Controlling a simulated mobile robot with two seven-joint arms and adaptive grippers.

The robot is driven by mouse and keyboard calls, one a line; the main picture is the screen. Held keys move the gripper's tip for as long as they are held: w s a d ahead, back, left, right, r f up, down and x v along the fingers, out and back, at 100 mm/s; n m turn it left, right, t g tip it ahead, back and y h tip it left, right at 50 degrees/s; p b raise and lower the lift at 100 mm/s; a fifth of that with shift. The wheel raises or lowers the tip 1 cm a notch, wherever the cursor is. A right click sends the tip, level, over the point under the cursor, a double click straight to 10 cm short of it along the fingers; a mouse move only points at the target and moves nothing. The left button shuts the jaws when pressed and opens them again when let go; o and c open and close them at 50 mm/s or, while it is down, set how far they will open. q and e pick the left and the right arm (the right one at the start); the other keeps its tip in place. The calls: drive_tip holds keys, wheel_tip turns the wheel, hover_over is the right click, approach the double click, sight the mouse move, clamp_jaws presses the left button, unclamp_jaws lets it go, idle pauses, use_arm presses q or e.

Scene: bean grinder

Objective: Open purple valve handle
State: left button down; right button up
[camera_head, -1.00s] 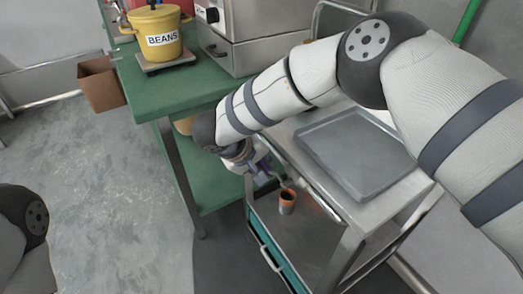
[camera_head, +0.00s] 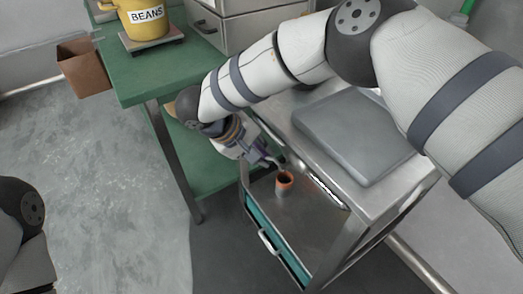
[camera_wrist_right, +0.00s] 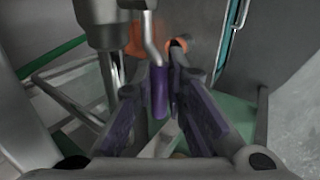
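The purple valve handle (camera_wrist_right: 159,92) shows in the wrist view as a short purple grip on the end of a bent metal rod. It lies between the two fingers of my right gripper (camera_wrist_right: 167,68), close to the left finger; I cannot tell whether they touch. A gap remains between the handle and the right finger, so the gripper is open around it. In the head view my right gripper (camera_head: 266,158) is beside the steel cart, just above and left of an orange-rimmed cup (camera_head: 284,183). The handle cannot be made out there. My left gripper is out of view.
The steel cart (camera_head: 330,222) has a grey tray (camera_head: 355,135) on top. A green table (camera_head: 130,75) stands behind on the left, with a yellow BEANS pot (camera_head: 147,18). A brown box (camera_head: 83,68) is at its left side. Open floor lies at left.

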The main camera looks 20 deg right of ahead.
drive_tip(key=shift+o, duration=1.4)
drive_tip(key=v, duration=1.2)
